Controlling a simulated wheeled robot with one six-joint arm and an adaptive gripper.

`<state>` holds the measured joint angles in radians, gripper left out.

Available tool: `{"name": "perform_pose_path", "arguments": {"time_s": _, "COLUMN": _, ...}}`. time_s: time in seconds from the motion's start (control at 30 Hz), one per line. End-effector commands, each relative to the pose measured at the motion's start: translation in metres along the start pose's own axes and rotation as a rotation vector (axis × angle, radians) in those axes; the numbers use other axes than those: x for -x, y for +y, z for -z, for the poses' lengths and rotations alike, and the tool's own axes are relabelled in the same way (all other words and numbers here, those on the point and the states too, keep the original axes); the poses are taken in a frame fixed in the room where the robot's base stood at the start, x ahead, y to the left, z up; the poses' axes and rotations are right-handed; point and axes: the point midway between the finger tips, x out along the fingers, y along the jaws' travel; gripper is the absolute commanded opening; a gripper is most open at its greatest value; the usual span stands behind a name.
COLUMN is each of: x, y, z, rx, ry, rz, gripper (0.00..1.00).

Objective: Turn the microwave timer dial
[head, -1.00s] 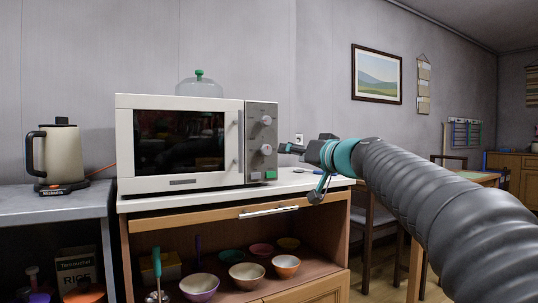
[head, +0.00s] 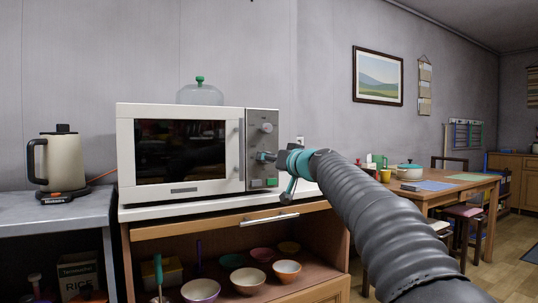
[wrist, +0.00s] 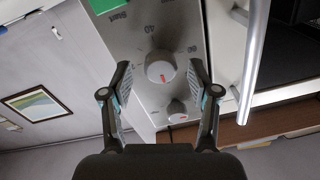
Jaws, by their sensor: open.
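The white microwave (head: 180,197) stands on the cabinet, with a grey control panel (head: 252,120) on its right. The upper dial (head: 267,128) shows clearly in the head view. The lower dial is mostly hidden there by my gripper (head: 266,157). The wrist view appears upside down. In it the lower dial (wrist: 161,67), round and pale with a red mark, lies between the open fingers of my gripper (wrist: 160,78), with a gap on each side. The upper dial (wrist: 177,111) shows below it. I cannot tell from the labels which is the timer.
The door handle (wrist: 252,62) runs close beside the panel. A green button (wrist: 106,8) is near the lower dial. A glass dome (head: 200,94) sits on the microwave and a kettle (head: 62,160) stands at left. A dining table (head: 440,190) is at right.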

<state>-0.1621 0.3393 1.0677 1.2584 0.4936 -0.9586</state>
Motion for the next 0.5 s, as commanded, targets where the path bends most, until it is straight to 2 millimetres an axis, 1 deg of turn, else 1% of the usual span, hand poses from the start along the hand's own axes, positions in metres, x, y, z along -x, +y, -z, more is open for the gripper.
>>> {"name": "perform_pose_path", "arguments": {"time_s": 0.03, "x": -0.006, "y": -0.001, "z": 0.001, "rx": 0.0, "ry": -0.002, "rz": 0.001, "gripper": 0.61}}
{"name": "perform_pose_path", "arguments": {"time_s": 0.2, "x": -0.016, "y": 0.0, "z": 0.0, "rx": -0.001, "ry": -0.001, "rz": 0.001, "gripper": 0.61}}
{"name": "perform_pose_path", "arguments": {"time_s": 0.5, "x": -0.018, "y": 0.0, "z": 0.0, "rx": -0.001, "ry": 0.0, "rz": 0.0, "gripper": 0.61}}
